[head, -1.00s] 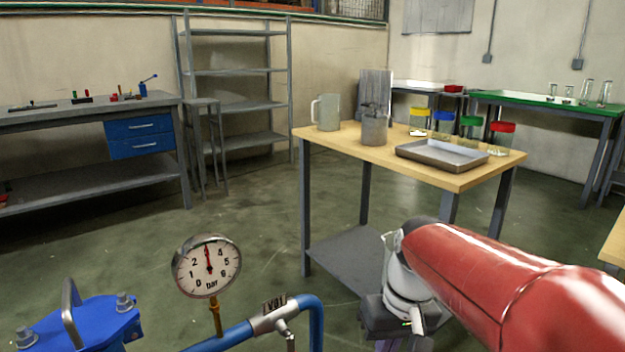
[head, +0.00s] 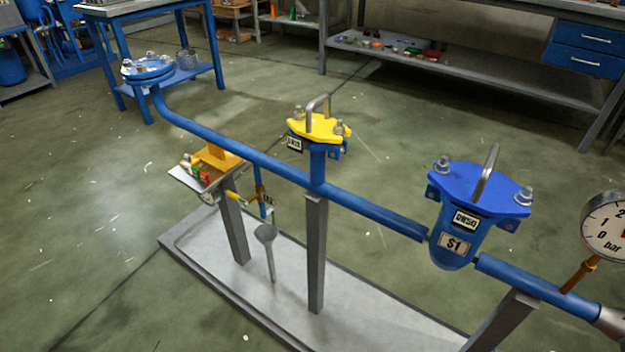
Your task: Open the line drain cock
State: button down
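A blue pipe line (head: 250,157) runs across the head view on grey posts. Below it, a small branch (head: 258,180) with a yellow piece (head: 236,198) and a small label (head: 268,199) hangs over a grey funnel (head: 265,234). This may be the line drain cock; it is too small to tell its handle position. A yellow-lidded fitting (head: 320,127) and a blue strainer-like body (head: 470,215) tagged S1 sit on the line. My gripper is out of view.
A pressure gauge (head: 606,228) stands at the right edge. A small tray (head: 188,179) with coloured items is beside the left post. Open floor (head: 70,240) lies at left.

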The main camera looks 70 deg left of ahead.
aim_at(236, 197)
jog(key=u, duration=0.45)
jog(key=j+u, duration=0.1)
jog(key=u, duration=0.35)
jog(key=i+u, duration=0.1)
jog(key=u, duration=1.3)
jog(key=i+u, duration=0.1)
jog(key=u, duration=0.8)
jog(key=l, duration=0.1)
